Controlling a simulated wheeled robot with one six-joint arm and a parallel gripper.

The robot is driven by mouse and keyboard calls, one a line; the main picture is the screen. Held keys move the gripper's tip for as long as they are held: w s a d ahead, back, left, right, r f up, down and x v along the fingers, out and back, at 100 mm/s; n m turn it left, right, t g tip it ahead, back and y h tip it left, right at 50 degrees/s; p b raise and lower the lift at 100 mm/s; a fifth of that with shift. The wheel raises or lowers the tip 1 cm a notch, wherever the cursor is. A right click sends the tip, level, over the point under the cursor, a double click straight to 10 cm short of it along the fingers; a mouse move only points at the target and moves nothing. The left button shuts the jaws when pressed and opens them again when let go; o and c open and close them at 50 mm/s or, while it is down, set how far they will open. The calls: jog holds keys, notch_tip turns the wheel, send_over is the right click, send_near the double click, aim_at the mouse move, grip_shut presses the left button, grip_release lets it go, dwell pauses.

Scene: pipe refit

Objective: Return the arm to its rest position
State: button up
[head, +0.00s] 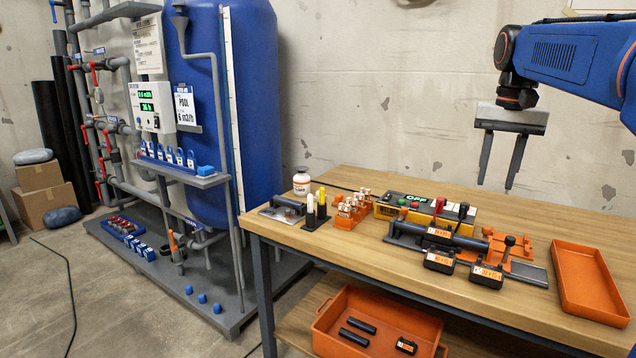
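My gripper (498,185) hangs from the blue arm (570,65) at the upper right. Its two grey fingers point down and stand apart, with nothing between them. It is above the wooden bench (360,195), clear of the objects on it, with the concrete wall behind. The far end of the arm runs out of the picture on the right.
Orange and black fixtures (440,238), a yellow box reading OFF (417,199) and a white bottle (302,184) stand on the bench. An empty orange tray (588,283) lies at the right. A blue tank (250,110) and grey pipework stand at the left.

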jog(key=s+a+f+n+t, duration=0.1)
jog(key=s+a+f+n, duration=0.1)
jog(key=s+f, duration=0.6)
jog(key=s+a+f+n+t, duration=0.1)
jog(key=s+a+f, duration=0.4)
jog(key=s+f, duration=0.3)
jog(key=s+a+f+n+t, duration=0.1)
jog(key=s+a+f, duration=0.3)
jog(key=s+f, duration=0.5)
jog(key=shift+f+n+t, duration=0.4)
jog(key=shift+f+n, duration=0.4)
jog(key=shift+f, duration=0.15)
